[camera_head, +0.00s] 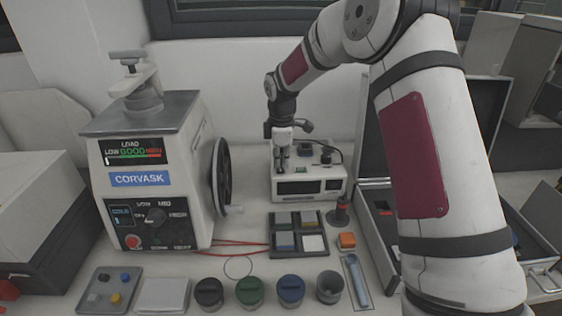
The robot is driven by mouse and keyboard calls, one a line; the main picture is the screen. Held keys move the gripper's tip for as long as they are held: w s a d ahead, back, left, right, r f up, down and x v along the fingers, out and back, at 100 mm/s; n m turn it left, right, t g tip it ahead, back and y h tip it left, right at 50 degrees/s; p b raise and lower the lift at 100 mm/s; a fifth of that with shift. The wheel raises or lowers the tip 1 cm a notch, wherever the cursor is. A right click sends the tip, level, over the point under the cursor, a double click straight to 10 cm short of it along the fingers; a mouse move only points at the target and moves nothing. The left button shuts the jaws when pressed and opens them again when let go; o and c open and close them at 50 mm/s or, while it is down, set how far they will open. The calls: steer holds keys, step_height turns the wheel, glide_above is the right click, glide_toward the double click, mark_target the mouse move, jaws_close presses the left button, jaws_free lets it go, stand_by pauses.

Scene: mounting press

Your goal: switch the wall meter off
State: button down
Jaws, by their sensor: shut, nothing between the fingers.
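A small white box with dark display windows (310,187) stands at the back of the bench against the wall. It is the likeliest wall meter, but no label on it can be read. Dark parts and a black cable sit on its top. My gripper (283,168) points down at the left part of this box, its fingers shut and empty. From this view I cannot tell whether the fingertips touch the box. The gripper hides part of its top left, and no switch can be made out clearly.
The CORVASK press (150,165) with its dark handwheel (222,175) stands to the left. An open case (385,245) is at the right, partly behind my arm.

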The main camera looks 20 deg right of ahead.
steer(key=shift+s+f, duration=0.15)
steer(key=shift+f, duration=0.25)
steer(key=shift+s+a+p, duration=0.1)
steer(key=shift+s+p, duration=0.45)
steer(key=shift+s, duration=0.25)
step_height(320, 180, up, 13)
steer(key=shift+s+a+f, duration=0.15)
steer(key=shift+s+f, duration=0.05)
steer(key=shift+s, duration=0.25)
